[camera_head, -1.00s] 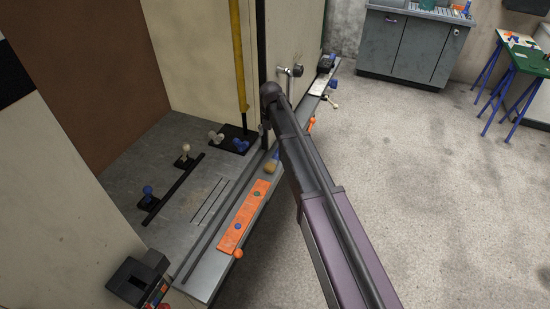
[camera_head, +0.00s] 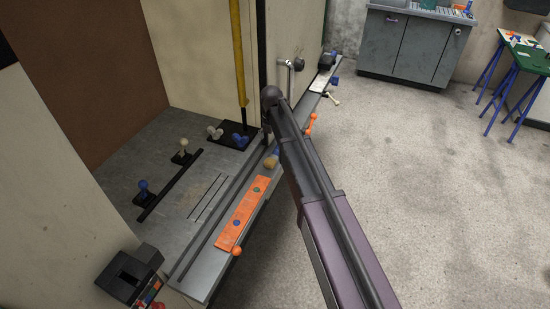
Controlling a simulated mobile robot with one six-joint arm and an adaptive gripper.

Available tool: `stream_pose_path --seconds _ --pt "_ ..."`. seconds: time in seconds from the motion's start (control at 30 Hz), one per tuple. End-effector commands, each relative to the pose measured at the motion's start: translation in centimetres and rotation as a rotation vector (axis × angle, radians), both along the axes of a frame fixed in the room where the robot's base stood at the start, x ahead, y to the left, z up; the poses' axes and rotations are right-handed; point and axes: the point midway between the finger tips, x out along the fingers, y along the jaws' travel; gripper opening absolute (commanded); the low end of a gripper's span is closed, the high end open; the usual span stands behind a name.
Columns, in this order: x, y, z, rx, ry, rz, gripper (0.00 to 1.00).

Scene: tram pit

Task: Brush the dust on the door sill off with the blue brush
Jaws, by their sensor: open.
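The door sill (camera_head: 207,268) is a long grey metal ledge running from the lower left to the upper right along the cab floor. A small item with a blue part and a tan end (camera_head: 271,163), which looks like the blue brush, lies on the sill beside my arm. Part of it may be hidden by the arm. My arm crosses from the bottom right to a rounded joint above the sill. My gripper is not visible; it is probably hidden behind the arm. I cannot make out dust on the sill at this size.
An orange plate (camera_head: 232,232) with coloured spots lies on the sill, with an orange knob (camera_head: 237,251) beside it. A yellow pole (camera_head: 239,60) and a dark post stand behind. A black box (camera_head: 130,274) is at lower left. Open floor (camera_head: 430,200) lies right.

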Motion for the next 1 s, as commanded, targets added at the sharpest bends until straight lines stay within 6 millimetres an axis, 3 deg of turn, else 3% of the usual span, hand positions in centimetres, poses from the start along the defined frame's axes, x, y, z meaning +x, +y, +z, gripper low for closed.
stream_pose_path --seconds 0.43,1.0 --pt "0.0 -0.1 -3.6 0.000 0.000 -0.001 1.00" --pt "0.0 -0.1 -4.0 0.000 0.000 -0.001 1.00"
